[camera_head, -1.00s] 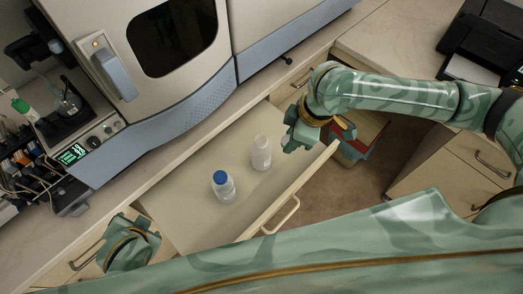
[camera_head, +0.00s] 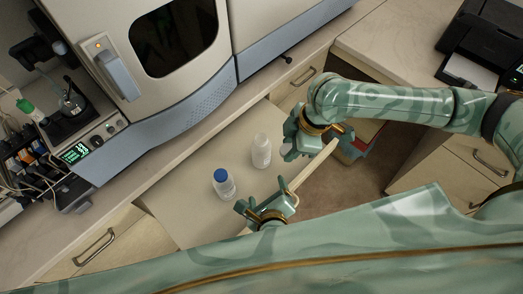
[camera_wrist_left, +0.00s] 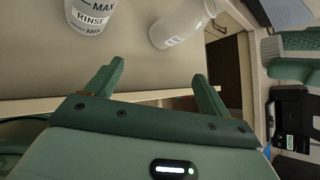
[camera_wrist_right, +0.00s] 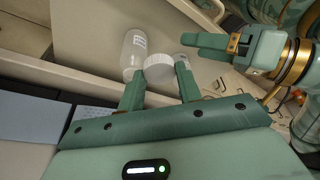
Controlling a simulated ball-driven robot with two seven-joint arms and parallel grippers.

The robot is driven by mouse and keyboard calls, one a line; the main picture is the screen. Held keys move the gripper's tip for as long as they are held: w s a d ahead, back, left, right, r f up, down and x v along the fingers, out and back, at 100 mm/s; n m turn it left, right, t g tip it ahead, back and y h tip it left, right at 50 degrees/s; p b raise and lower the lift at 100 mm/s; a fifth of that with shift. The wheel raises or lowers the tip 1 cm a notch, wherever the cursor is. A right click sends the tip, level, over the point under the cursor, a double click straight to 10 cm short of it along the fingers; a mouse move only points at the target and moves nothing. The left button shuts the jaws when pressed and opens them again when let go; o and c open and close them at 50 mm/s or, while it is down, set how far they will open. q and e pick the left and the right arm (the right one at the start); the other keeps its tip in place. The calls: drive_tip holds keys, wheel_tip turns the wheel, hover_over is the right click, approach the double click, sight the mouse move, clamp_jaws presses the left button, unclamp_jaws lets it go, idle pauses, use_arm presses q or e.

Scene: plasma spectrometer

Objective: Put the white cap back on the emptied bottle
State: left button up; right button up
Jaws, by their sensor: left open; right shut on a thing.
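A pale uncapped bottle (camera_head: 261,151) stands in the open drawer; it also shows in the left wrist view (camera_wrist_left: 178,26) and right wrist view (camera_wrist_right: 132,55). My right gripper (camera_head: 287,147) is shut on the white cap (camera_wrist_right: 158,66), just right of this bottle in the head view and apart from it. My left gripper (camera_head: 264,201) is open and empty, near the drawer's front edge, below the bottle in the head view. Its fingers reach toward the drawer in the left wrist view (camera_wrist_left: 160,76).
A blue-capped bottle (camera_head: 223,184) stands left of the uncapped one; its rinse label shows in the left wrist view (camera_wrist_left: 91,16). The drawer (camera_head: 180,205) has bare floor around both bottles. The spectrometer (camera_head: 130,60) stands behind the drawer.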

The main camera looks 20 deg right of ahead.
sight(259, 164)
use_arm(q)
drive_tip(key=w+f+m, duration=0.1)
drive_tip(key=m, duration=0.1)
drive_tip(key=f+m+t+h, duration=0.1)
drive_tip(key=m, duration=0.1)
drive_tip(key=w+a+f+m+t, duration=0.1)
drive_tip(key=m, duration=0.2)
drive_tip(key=shift+w+a+f+h, duration=0.1)
drive_tip(key=shift+w+f+h, duration=0.05)
drive_tip(key=shift+w+h, duration=0.15)
use_arm(e)
drive_tip(key=shift+a, duration=0.1)
use_arm(q)
drive_tip(key=shift+w+a+f+m+t, duration=0.2)
drive_tip(key=shift+w+f+m+t, duration=0.1)
drive_tip(key=shift+m, duration=0.4)
drive_tip(key=shift+w, duration=0.1)
drive_tip(key=b+x, duration=0.2)
drive_tip(key=x, duration=0.4)
drive_tip(key=shift+d, duration=0.15)
use_arm(e)
wheel_tip(259, 164, down, 2)
drive_tip(key=shift+f, duration=0.25)
use_arm(q)
drive_tip(key=shift+w+f, duration=0.1)
drive_tip(key=shift+w, duration=0.1)
